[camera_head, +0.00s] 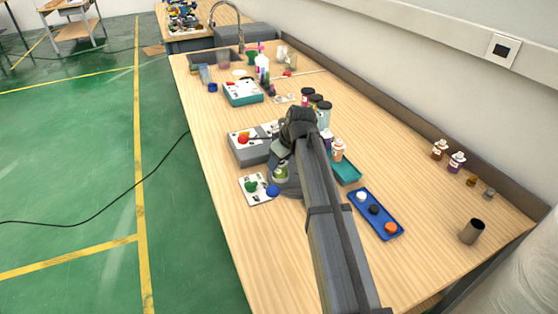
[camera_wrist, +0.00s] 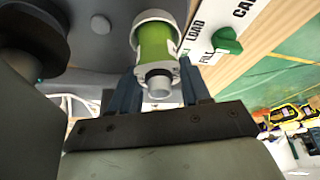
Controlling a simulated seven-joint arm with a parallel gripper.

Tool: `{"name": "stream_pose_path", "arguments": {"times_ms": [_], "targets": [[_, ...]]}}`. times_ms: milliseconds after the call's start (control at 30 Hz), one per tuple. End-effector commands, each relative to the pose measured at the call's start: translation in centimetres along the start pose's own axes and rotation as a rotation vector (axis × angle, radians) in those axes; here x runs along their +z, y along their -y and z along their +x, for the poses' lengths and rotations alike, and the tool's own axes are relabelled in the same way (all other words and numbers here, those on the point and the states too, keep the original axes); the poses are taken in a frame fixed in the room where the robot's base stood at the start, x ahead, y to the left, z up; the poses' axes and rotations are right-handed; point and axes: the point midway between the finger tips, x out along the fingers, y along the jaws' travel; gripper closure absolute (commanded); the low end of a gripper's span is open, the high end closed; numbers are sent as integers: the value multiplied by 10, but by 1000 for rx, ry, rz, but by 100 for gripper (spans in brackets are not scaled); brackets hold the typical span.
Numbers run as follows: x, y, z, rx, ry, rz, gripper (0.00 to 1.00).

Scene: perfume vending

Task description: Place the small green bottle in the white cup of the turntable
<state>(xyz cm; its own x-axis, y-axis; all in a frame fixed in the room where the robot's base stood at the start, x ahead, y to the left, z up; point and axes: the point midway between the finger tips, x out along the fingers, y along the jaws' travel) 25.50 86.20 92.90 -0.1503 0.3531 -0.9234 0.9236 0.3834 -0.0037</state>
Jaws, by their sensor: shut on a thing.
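The small green bottle (camera_wrist: 153,42) is between the fingers of my gripper (camera_wrist: 159,70), its grey neck toward the wrist camera. My gripper is shut on it. The bottle's far end meets a white round rim, which looks like a white cup (camera_wrist: 155,15) on the grey turntable (camera_wrist: 85,60). I cannot tell whether the bottle is seated in it. In the head view the bottle (camera_head: 281,172) shows green and white below my gripper, over the turntable (camera_head: 287,188), which my arm partly hides.
A white panel (camera_head: 247,194) with a green knob (camera_head: 251,186) and a blue knob (camera_head: 273,191) lies beside the turntable. A grey box (camera_head: 250,155) with a red button stands behind. A blue tray (camera_head: 383,220) of caps and a teal tray (camera_head: 347,172) are to the right.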

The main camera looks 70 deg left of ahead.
Motion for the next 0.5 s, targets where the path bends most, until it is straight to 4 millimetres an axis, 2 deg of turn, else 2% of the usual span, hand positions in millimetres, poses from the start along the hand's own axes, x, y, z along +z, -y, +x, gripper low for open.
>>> {"name": "stream_pose_path", "arguments": {"times_ms": [100,133,367,500], "targets": [[1,0,2,0,0,0,88],[1,0,2,0,0,0,51],[1,0,2,0,0,0,29],[1,0,2,0,0,0,27]]}}
